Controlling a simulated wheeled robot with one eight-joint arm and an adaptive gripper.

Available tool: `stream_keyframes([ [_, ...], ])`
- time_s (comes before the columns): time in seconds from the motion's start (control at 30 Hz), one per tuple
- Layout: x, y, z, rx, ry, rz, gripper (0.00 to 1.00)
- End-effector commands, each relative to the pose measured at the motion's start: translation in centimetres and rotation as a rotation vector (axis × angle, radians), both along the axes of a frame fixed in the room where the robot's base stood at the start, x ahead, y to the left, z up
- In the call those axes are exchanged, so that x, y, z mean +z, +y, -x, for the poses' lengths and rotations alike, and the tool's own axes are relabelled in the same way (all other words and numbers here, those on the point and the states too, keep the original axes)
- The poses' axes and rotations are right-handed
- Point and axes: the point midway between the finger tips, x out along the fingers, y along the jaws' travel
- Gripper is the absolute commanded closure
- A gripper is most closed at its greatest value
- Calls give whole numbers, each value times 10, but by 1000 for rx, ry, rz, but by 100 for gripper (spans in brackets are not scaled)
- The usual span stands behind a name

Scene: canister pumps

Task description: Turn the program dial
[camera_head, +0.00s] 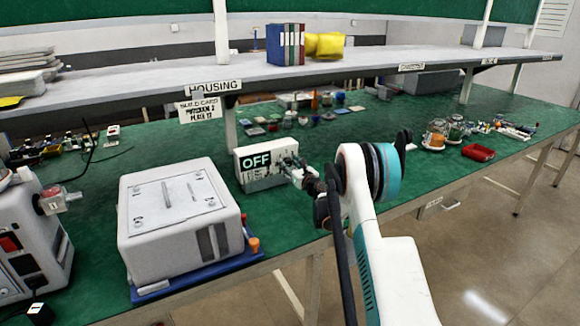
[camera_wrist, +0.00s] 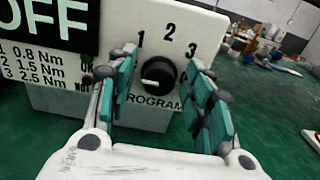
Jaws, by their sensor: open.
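The program dial (camera_wrist: 158,74) is a round black knob on the front of a white control box (camera_head: 262,183). The numbers 1, 2 and 3 are printed above it, and the word PROGRAM is below. A light mark shows on the knob's left side. My gripper (camera_wrist: 160,88) is open, with one teal-padded finger on each side of the dial. I cannot tell whether the fingers touch it. In the head view my gripper (camera_head: 292,172) is at the box's front, and the dial is hidden behind it.
The box's display (camera_head: 256,161) reads OFF, and a torque list (camera_wrist: 32,65) is below it. A large grey housing (camera_head: 175,215) stands on a blue tray to the left. A shelf (camera_head: 330,72) runs above the green bench.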

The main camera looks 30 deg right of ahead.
Motion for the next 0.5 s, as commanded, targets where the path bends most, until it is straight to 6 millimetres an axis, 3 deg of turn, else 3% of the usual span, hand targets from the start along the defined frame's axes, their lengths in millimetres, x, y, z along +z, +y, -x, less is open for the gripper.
stream_keyframes([
  [0.07, 0, 0, 0, 0, 0, 0, 53],
  [0.27, 0, 0, 0, 0, 0, 0, 96],
  [0.5, 0, 0, 0, 0, 0, -6, 97],
])
